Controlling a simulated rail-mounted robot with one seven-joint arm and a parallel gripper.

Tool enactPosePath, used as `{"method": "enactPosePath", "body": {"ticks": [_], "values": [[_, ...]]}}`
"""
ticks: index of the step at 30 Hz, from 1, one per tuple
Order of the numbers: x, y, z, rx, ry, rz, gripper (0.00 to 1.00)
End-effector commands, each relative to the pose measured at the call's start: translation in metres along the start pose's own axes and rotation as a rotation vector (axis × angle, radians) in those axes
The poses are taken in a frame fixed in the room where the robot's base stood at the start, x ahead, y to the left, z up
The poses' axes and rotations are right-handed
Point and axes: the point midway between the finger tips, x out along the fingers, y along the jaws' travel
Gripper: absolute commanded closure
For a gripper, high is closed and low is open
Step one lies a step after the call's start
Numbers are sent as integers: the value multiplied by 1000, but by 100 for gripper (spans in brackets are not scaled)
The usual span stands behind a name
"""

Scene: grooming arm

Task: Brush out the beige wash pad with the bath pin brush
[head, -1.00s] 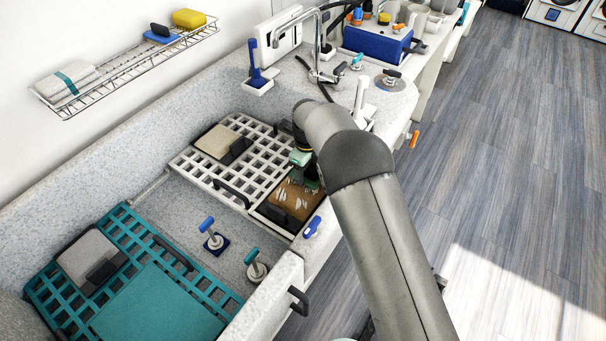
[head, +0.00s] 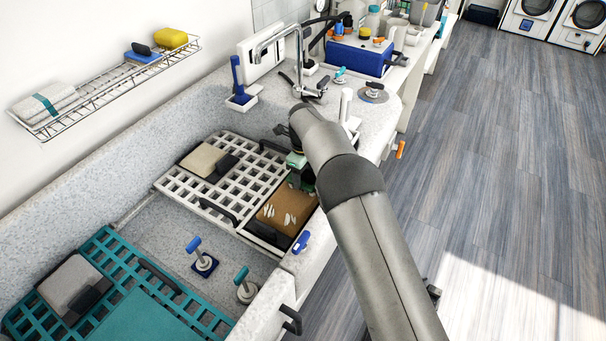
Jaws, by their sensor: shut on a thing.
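My gripper (head: 297,160) is partly hidden by my own arm. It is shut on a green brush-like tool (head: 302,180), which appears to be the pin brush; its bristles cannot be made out. The brush is at the far right end of a brown pad (head: 272,222) with pale tufts on top. I cannot tell whether brush and pad touch. The brown pad lies in a dark holder at the near right corner of the white grid rack (head: 243,179). A beige pad (head: 203,160) with a dark grip lies at the rack's far left.
A teal grid rack (head: 105,250) with a greyish pad (head: 70,280) is at the lower left. Blue-handled (head: 194,245) and teal-handled (head: 241,276) stampers stand in the basin. A faucet (head: 298,55) and blue box (head: 360,55) are behind. A wire shelf (head: 110,90) hangs on the wall.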

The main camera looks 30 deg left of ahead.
Motion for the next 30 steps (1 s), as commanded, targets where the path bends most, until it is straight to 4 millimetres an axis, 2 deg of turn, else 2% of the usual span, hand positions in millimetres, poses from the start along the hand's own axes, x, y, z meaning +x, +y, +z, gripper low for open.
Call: {"method": "enactPosePath", "body": {"ticks": [12,24,30], "values": [[1,3,-1,0,4,2,60],[2,63,0,-2,4,2,60],[2,74,-1,0,3,2,60]]}}
